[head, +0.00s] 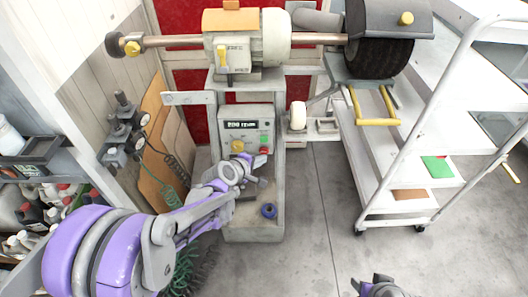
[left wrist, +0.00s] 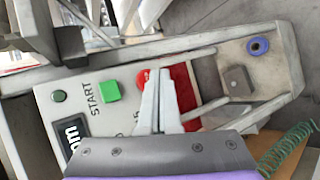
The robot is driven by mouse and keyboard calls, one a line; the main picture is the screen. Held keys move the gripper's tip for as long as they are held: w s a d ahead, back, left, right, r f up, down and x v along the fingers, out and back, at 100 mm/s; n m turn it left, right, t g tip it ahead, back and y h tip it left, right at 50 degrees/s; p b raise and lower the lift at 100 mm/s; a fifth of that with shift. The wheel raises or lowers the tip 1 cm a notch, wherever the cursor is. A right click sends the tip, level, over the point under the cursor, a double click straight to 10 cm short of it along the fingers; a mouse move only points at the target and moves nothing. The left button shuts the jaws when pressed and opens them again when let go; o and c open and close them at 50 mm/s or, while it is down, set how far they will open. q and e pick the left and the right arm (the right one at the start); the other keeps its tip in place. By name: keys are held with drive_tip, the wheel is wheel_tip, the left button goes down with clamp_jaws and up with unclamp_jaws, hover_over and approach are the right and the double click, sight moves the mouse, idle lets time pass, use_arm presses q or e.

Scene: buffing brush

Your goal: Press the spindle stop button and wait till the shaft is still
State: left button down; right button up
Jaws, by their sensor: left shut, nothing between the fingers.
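The grey control panel (head: 228,124) on the machine's pedestal has a lit display (head: 240,125) whose small digits appear to read about 200. A green START button (left wrist: 110,91) shows in the left wrist view. The red stop button (left wrist: 143,78) is beside it, partly hidden by my left gripper (left wrist: 160,74). The gripper's fingers are shut and empty, their tips over or against the red button; contact is unclear. In the head view my left gripper (head: 252,166) is at the panel's lower part. The copper-coloured shaft (head: 172,41) runs through the motor housing (head: 262,36); its motion cannot be judged.
A dark brush wheel (head: 380,58) sits at the shaft's right end. A white shelf cart (head: 395,170) stands to the right. A green coiled hose (head: 172,195) hangs at left. My right gripper (head: 378,285) is low over clear grey floor.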

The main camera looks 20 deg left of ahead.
use_arm(q)
drive_tip(key=shift+s+d, duration=0.25)
drive_tip(key=shift+s, duration=0.55)
drive_tip(key=shift+s+d, duration=0.2)
drive_tip(key=shift+s, duration=0.65)
drive_tip(key=shift+s+d, duration=0.25)
drive_tip(key=shift+s, duration=0.55)
drive_tip(key=s+a+r+m+g+y+p, duration=0.1)
drive_tip(key=s+r+m+g+p, duration=0.1)
drive_tip(key=s+m, duration=0.6)
drive_tip(key=s+a+r+m+g+y+p, duration=0.1)
drive_tip(key=s+r+m, duration=0.5)
drive_tip(key=s, duration=1)
drive_tip(key=m+g+y+p, duration=0.1)
drive_tip(key=g+p, duration=0.1)
drive_tip(key=p, duration=0.1)
drive_tip(key=shift+s+a+r+m+g+y, duration=0.15)
drive_tip(key=shift+s+a+m+g+y, duration=0.15)
drive_tip(key=shift+s+m, duration=0.1)
drive_tip(key=shift+w, duration=0.1)
